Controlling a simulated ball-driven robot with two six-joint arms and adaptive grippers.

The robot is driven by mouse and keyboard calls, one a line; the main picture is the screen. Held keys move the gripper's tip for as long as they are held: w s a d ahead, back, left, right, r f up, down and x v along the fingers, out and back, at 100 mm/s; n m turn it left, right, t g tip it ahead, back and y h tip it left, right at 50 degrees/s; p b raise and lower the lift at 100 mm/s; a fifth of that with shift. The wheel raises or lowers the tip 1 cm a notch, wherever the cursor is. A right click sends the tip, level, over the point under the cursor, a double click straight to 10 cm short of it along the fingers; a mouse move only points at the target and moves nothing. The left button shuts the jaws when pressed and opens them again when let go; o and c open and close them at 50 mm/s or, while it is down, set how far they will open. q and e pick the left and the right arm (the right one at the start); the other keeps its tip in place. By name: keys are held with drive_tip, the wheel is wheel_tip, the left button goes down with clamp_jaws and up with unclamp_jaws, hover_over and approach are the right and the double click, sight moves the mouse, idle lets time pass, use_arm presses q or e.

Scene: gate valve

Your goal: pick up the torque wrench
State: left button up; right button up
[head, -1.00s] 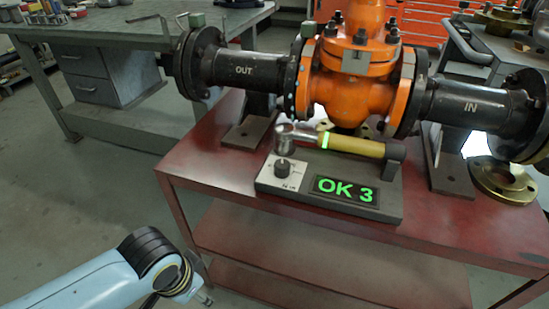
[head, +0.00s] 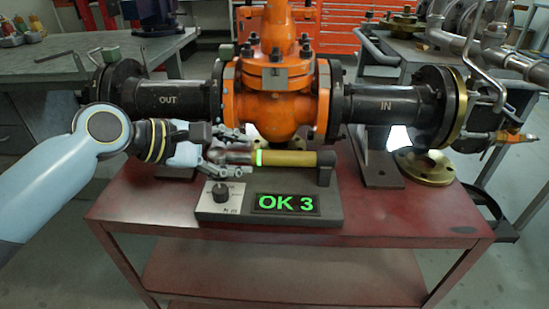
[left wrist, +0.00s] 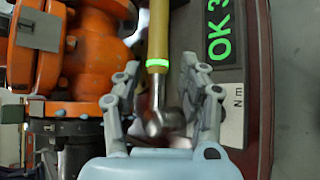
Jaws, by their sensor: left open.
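The torque wrench (head: 288,159) lies level on its tester on the red cart, with a yellow handle, a lit green ring and a metal head at the left end. In the left wrist view the wrench (left wrist: 158,40) runs down between my fingers. My left gripper (head: 236,152) is open around the wrench's head end, one finger on each side. In the left wrist view the open left gripper (left wrist: 165,85) shows gaps between both fingers and the shaft. The tester (head: 328,207) has a dial and a display reading OK 3. My right gripper is not in view.
The orange gate valve (head: 275,105) stands close behind the wrench, with black OUT and IN pipes beside it. A brass flange (head: 425,168) lies on the cart (head: 400,218) at right. The cart's front strip is clear.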

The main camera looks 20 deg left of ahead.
sight(267, 157)
use_arm(q)
drive_tip(key=b+x, duration=0.1)
drive_tip(key=x, duration=0.4)
drive_tip(key=shift+f, duration=0.1)
drive_tip(key=b+x, duration=0.2)
drive_tip(key=x, duration=0.2)
drive_tip(key=shift+w+a+f, duration=0.1)
drive_tip(key=shift+w+f, duration=0.05)
drive_tip(key=shift+w, duration=0.2)
drive_tip(key=shift+w+f, duration=0.2)
drive_tip(key=shift+w, duration=0.05)
drive_tip(key=shift+w+d+r, duration=0.1)
drive_tip(key=shift+d, duration=0.15)
drive_tip(key=c, duration=0.7)
clamp_jaws()
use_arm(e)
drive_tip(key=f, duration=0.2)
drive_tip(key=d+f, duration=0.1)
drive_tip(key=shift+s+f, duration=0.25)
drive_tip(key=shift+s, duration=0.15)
